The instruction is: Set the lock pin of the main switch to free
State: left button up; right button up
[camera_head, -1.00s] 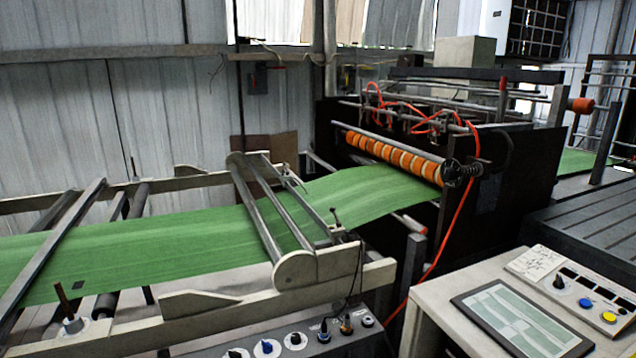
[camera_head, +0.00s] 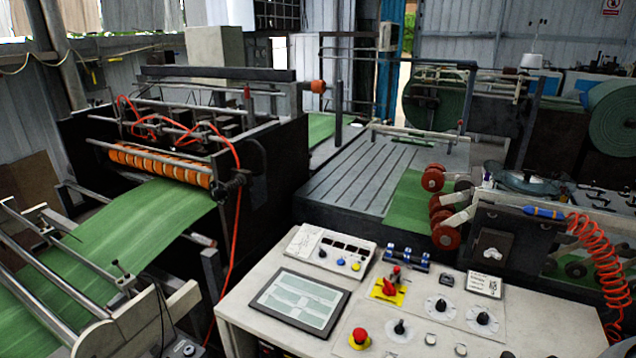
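The main switch appears to be the red handle on a yellow plate (camera_head: 388,290) on the light control desk, right of the screen. A small red part stands up at its upper end; I cannot tell whether that is the lock pin or how it is set. Neither of my grippers is in view.
The control desk (camera_head: 240,312) also carries a tilted screen (camera_head: 299,301), a button box (camera_head: 332,250), a red mushroom button (camera_head: 359,338) and black rotary knobs (camera_head: 483,318). A coiled red hose (camera_head: 597,262) hangs at the right. Green sheet (camera_head: 150,220) runs through the machine at left.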

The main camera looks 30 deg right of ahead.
aim_at(396, 269)
jog(key=z, duration=1.7)
